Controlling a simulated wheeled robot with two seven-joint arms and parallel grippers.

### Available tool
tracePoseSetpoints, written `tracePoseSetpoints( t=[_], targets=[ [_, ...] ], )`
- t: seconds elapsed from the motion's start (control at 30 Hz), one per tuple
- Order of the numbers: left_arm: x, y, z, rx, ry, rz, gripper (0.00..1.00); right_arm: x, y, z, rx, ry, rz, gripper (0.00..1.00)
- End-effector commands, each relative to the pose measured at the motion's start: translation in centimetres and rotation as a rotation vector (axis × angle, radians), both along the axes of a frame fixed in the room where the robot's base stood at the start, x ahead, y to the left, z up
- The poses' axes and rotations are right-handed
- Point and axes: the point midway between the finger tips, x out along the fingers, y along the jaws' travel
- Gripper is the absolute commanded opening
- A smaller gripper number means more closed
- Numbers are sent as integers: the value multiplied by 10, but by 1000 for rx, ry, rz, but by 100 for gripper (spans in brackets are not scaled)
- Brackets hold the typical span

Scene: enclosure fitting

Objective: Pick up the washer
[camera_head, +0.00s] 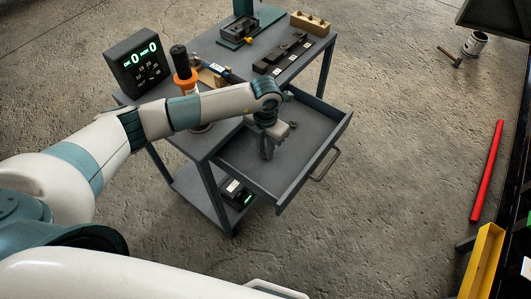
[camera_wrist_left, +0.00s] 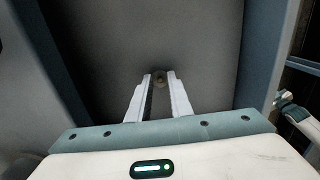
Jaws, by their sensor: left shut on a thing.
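The washer (camera_wrist_left: 159,77) is a small brownish ring, seen in the left wrist view between the two pale fingertips. My left gripper (camera_head: 267,153) points down into the open grey drawer (camera_head: 301,146) of the cart; its fingers also show in the left wrist view (camera_wrist_left: 159,79). It is shut on the washer, with the drawer floor behind it. I cannot tell whether the washer touches the floor. In the head view the washer is hidden at the fingertips. My right gripper is not in view.
The cart top holds a black display box (camera_head: 138,62), an orange-and-black tool (camera_head: 184,68), a dark slotted block (camera_head: 284,53), a green-based fixture (camera_head: 240,31) and a wooden block (camera_head: 310,23). The drawer's walls surround my left gripper. A red bar (camera_head: 487,170) lies at the right.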

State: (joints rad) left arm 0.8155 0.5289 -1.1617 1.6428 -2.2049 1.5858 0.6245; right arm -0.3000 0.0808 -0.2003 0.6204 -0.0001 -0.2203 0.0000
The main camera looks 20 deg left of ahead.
Motion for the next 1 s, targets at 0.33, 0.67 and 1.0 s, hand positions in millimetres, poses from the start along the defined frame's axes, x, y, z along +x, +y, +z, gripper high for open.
tracePoseSetpoints(
  t=[0.33,0.67,1.0],
  targets=[
    [0,0,6,0,0,0,6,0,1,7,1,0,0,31],
    [1,-6,46,-3,-4,-4,6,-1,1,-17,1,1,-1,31],
    [-4,-68,83,-2,-2,-5,6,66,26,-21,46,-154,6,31]
  ],
)
